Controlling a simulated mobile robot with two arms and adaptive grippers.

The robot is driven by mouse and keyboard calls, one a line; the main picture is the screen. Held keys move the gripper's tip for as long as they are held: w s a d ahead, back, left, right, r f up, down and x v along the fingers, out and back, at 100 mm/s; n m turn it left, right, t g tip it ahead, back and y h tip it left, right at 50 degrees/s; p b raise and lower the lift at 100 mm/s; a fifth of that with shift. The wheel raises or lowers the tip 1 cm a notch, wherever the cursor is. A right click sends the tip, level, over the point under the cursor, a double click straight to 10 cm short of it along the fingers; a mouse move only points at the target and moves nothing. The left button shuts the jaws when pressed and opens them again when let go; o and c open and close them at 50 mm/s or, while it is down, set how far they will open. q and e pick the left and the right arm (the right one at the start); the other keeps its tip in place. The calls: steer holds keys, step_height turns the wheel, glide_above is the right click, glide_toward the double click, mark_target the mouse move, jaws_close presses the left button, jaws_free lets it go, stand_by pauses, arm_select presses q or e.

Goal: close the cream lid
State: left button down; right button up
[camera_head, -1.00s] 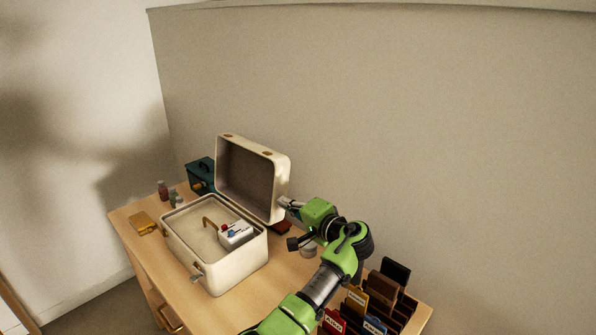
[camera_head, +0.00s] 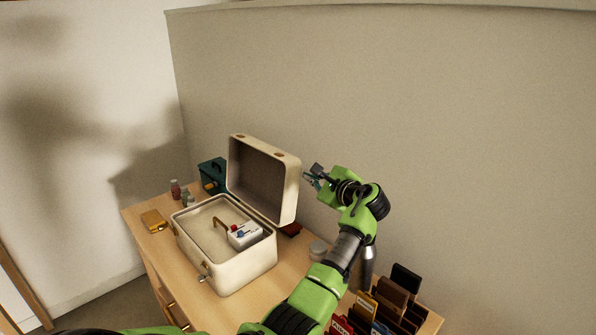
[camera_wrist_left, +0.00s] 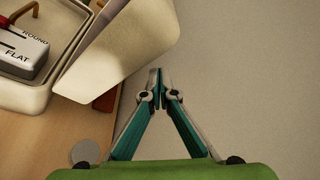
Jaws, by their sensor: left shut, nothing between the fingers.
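The cream suitcase (camera_head: 225,275) stands on the wooden desk with its cream lid (camera_head: 264,180) raised upright at the back. My left gripper (camera_head: 308,177) is shut and empty, just right of the lid's right edge near its upper part. In the left wrist view, the shut fingertips (camera_wrist_left: 155,76) are right of the lid (camera_wrist_left: 125,45), with a small gap showing. A white box with printed words (camera_head: 244,235) and a brown handle lie inside the suitcase base. My right gripper is not in view.
A dark teal box (camera_head: 212,175) stands behind the suitcase, with small bottles (camera_head: 180,191) at left. A yellow-brown item (camera_head: 154,220) lies on the desk's left. An organizer with cards (camera_head: 390,305) stands at front right. A wall rises behind the desk.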

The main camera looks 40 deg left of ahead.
arm_select(q)
steer(key=x, duration=0.9)
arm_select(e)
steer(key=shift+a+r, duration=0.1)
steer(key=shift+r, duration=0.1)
arm_select(q)
steer(key=shift+s+r, duration=0.1)
steer(key=shift+r, duration=0.05)
